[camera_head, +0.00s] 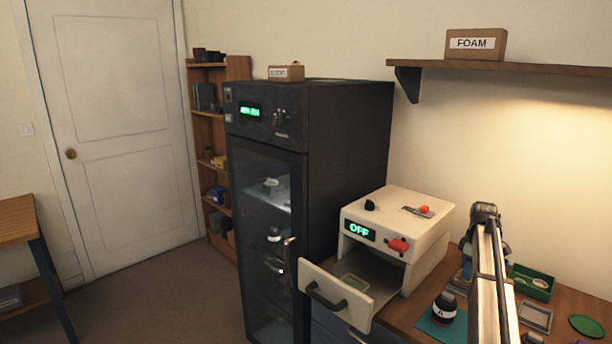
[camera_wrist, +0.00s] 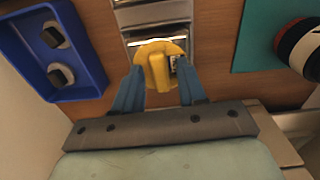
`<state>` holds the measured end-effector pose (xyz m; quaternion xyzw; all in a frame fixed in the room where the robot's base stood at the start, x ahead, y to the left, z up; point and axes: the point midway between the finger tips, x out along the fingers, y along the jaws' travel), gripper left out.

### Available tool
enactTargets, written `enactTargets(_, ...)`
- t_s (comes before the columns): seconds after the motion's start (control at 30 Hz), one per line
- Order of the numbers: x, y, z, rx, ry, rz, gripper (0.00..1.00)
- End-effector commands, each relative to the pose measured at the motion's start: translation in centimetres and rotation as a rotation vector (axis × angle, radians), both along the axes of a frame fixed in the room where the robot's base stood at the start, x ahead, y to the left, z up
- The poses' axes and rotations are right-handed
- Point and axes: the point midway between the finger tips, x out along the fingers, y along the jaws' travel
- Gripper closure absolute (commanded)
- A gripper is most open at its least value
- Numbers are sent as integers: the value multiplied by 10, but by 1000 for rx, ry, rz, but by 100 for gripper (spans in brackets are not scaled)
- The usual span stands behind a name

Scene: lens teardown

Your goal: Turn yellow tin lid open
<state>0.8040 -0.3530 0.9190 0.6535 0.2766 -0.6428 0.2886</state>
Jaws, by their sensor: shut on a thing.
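The yellow tin lid (camera_wrist: 156,72) is round with a raised grip bar across it, in the middle of the wrist view. My gripper (camera_wrist: 160,68) has its two blue fingers on either side of the lid and is shut on it. A sliver of a dark and pale part shows at the lid's right side. The tin under the lid is mostly hidden, so I cannot tell how far the lid is turned. In the head view my arm covers that part of the bench, and I cannot make out the lid there.
A blue tray (camera_wrist: 85,80) with two dark-topped pieces lies left of the lid. A metal-framed tray (camera_wrist: 150,14) lies just beyond it.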

Motion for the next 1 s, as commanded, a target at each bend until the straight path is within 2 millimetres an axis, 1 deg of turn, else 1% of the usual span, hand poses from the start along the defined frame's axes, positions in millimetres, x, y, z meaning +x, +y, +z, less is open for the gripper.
enactTargets(0.03, -7, 5, -15, 18, 26, 16, 72)
enactTargets(0.2, -7, 5, -15, 18, 26, 19, 72)
enactTargets(0.23, -7, 5, -15, 18, 26, 19, 58)
enactTargets(0.3, -7, 5, -15, 18, 26, 19, 53)
enactTargets(0.47, -7, 5, -14, 18, 26, 19, 53)
enactTargets(0.67, -6, 5, -5, 18, 26, 19, 53)
enactTargets(1.0, -4, 3, 26, 12, 20, 15, 53)
